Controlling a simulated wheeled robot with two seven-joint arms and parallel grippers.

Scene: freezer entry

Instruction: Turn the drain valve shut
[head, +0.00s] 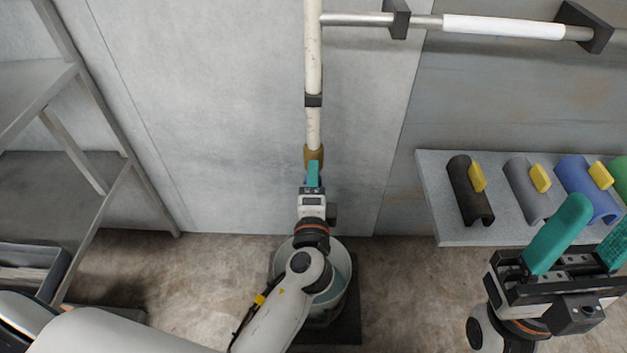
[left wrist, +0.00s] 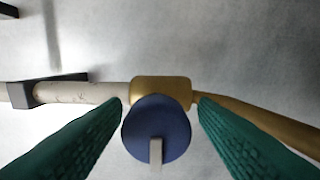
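The drain valve has a brass body (head: 314,157) at the lower end of the white vertical pipe (head: 313,55). In the left wrist view its brass body (left wrist: 162,88) shows behind a round blue knob (left wrist: 143,128) with a pale pointer or bar (left wrist: 155,152). My left gripper (left wrist: 160,103) is open, with a green finger on each side of the knob; I cannot tell whether they touch it. In the head view my left gripper (head: 313,172) is in front of the valve and hides the knob. My right gripper (head: 597,225) is open and empty at lower right.
A bucket (head: 345,300) stands on the floor below the valve, partly behind my left arm. A grey shelf (head: 450,222) at right holds several half-round sleeves, including a black one (head: 462,190). A metal rack (head: 120,190) stands at left. A horizontal pipe (head: 500,26) runs at upper right.

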